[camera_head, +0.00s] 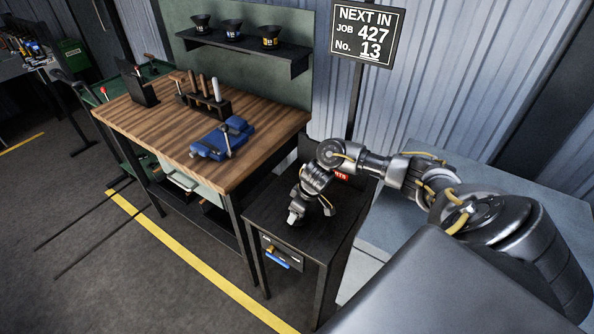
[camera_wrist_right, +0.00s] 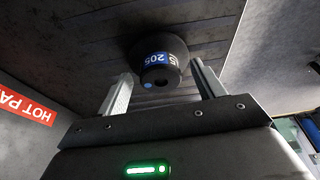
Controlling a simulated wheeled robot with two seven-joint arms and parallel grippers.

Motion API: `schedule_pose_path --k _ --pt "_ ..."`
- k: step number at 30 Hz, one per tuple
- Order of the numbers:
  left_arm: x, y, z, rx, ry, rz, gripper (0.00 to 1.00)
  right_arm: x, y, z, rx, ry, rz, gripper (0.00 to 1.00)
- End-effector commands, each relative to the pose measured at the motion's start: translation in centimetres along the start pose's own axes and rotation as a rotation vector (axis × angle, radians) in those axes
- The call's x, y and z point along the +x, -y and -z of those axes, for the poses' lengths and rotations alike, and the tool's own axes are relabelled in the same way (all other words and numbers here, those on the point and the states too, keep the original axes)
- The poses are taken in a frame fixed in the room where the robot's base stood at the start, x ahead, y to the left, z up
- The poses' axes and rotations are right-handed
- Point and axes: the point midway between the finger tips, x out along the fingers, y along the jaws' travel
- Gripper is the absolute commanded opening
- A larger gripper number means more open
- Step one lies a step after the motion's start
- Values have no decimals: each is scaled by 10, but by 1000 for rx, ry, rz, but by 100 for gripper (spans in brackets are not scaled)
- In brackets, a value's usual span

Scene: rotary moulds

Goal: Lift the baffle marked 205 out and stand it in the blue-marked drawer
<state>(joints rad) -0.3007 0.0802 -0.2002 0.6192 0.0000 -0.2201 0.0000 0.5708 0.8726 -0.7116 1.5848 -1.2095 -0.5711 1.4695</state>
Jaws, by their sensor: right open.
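The baffle marked 205 (camera_wrist_right: 160,65) is a dark round piece with a blue band and a small blue dot on its narrow end. In the right wrist view it shows ahead of and between the fingers of my right gripper (camera_wrist_right: 163,88), which is open and empty. I cannot tell how deep it sits between them. In the head view my right gripper (camera_head: 294,216) points down over the black stand, and the baffle is hidden. A drawer (camera_head: 283,249) with a blue handle shows in the front of the stand. My left gripper is not in view.
Several dark funnel-shaped pieces (camera_head: 232,29) sit on a wall shelf. A wooden bench (camera_head: 160,115) holds a blue vise (camera_head: 222,140) and a tool rack (camera_head: 203,100). A red label (camera_head: 341,177) stands at the stand's back. A sign (camera_head: 367,33) reads job 427, No. 13.

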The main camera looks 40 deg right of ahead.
Motion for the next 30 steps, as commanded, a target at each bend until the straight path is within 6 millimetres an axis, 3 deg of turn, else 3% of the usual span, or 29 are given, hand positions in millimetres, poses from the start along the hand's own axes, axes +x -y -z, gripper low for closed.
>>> schedule_pose_path --k 8,21,30 --pt "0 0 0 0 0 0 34 3 0 0 0 0 0 67" --pt "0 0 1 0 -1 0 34 2 0 1 1 -3 -1 11" --pt "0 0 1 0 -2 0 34 -1 -1 2 0 -4 -1 11"
